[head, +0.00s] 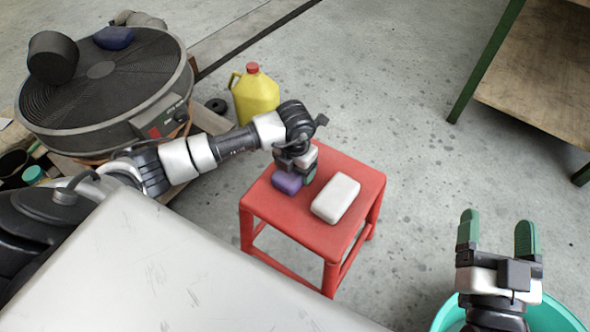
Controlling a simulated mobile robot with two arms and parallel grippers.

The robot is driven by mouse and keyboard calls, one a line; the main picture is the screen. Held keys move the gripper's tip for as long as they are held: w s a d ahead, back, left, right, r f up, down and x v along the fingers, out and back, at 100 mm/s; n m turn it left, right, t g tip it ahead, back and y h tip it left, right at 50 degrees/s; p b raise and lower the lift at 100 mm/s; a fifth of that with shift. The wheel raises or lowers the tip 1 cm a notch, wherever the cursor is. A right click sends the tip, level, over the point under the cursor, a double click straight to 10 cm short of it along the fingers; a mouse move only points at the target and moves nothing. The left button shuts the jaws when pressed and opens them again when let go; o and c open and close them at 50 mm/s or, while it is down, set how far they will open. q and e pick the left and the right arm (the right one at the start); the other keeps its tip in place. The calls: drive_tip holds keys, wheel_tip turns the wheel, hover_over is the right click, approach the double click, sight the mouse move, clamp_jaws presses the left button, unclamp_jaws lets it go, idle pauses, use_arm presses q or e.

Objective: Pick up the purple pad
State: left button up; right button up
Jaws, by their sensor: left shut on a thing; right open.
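The purple pad (287,181) is a small rounded block at the far left part of the red stool's top (328,236). My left gripper (306,176) is over the stool, pointing down and shut on the purple pad. One green fingertip shows on the pad's right side. The wrist hides part of the pad, and I cannot tell whether it is lifted off the stool. A white pad (336,198) lies on the stool just to the right. My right gripper (498,235) is open and empty at the lower right, above a teal tub (562,318).
A yellow jug (256,97) with a red cap stands on the floor behind the stool. A large black fan (100,85) is at the upper left. A light tabletop (150,270) fills the lower left. A wooden shelf (540,70) with green legs is upper right.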

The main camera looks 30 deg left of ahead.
use_arm(q)
drive_tip(key=shift+r, duration=0.2)
drive_tip(key=shift+r+p, duration=0.3)
drive_tip(key=shift+r, duration=0.3)
drive_tip(key=r, duration=0.1)
drive_tip(key=r+p, duration=0.1)
drive_tip(key=r, duration=0.1)
drive_tip(key=shift+d+r, duration=0.15)
drive_tip(key=shift+d, duration=0.2)
drive_tip(key=d+r, duration=0.2)
drive_tip(key=d, duration=0.1)
drive_tip(key=d+r+p, duration=0.1)
drive_tip(key=d, duration=0.2)
drive_tip(key=d+r+p, duration=0.1)
drive_tip(key=d+r, duration=0.1)
drive_tip(key=d, duration=0.2)
drive_tip(key=shift+s+r, duration=0.15)
drive_tip(key=shift+r, duration=0.15)
drive_tip(key=shift+d+r+p, duration=0.3)
drive_tip(key=shift+d, duration=0.2)
use_arm(e)
drive_tip(key=s+d+f+g+h, duration=0.3)
drive_tip(key=s+f+g, duration=0.3)
drive_tip(key=f+g, duration=0.5)
drive_tip(key=shift+d+f+m, duration=0.2)
drive_tip(key=shift+d+m, duration=0.1)
drive_tip(key=shift+d, duration=0.05)
drive_tip(key=shift+w, duration=0.1)
